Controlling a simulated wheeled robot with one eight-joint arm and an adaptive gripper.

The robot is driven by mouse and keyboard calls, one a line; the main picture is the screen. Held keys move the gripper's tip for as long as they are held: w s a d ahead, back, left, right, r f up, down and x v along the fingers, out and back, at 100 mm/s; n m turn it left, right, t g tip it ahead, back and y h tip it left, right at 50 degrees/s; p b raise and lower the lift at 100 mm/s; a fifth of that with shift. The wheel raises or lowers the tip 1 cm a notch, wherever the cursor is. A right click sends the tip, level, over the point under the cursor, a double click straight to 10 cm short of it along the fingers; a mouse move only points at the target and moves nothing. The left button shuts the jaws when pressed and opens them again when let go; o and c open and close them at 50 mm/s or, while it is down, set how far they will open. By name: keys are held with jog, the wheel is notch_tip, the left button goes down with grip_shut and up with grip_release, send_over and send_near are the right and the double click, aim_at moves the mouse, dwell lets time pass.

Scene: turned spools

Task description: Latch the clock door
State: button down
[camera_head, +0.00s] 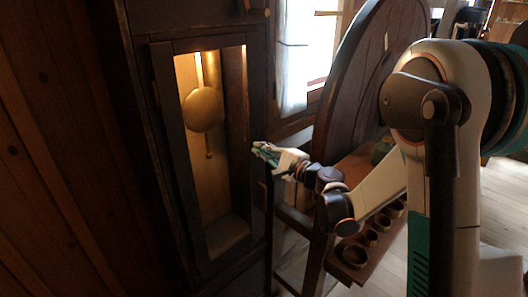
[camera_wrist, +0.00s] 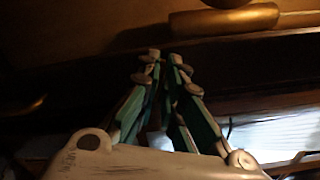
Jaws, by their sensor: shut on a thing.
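The clock door (camera_head: 174,150) is a dark wooden frame on the tall clock case, with the lit inside showing through its opening. The door looks about flush with the case; I cannot tell whether a small gap remains. My gripper (camera_head: 256,149) is at the right side of the door, about mid-height. In the wrist view my gripper (camera_wrist: 166,56) has its fingertips drawn together against the dark door wood (camera_wrist: 90,58). It is shut on a small part of the door there; the fingers hide that part, and no latch shows clearly.
A brass pendulum (camera_head: 203,110) hangs inside the clock. A large wooden wheel (camera_head: 350,75) stands to the right, close behind my arm. A bright window (camera_head: 312,45) is behind.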

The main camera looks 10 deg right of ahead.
jog(key=shift+f+n+b, duration=0.15)
jog(key=shift+n+b, duration=0.05)
jog(key=shift+n, duration=0.9)
jog(key=shift+f+n+b, duration=0.1)
jog(key=shift+n+b, duration=0.1)
jog(key=shift+n, duration=0.9)
jog(key=c, duration=1.7)
grip_release()
jog(key=shift+a, duration=0.1)
jog(key=shift+s, duration=0.1)
jog(key=v, duration=1.2)
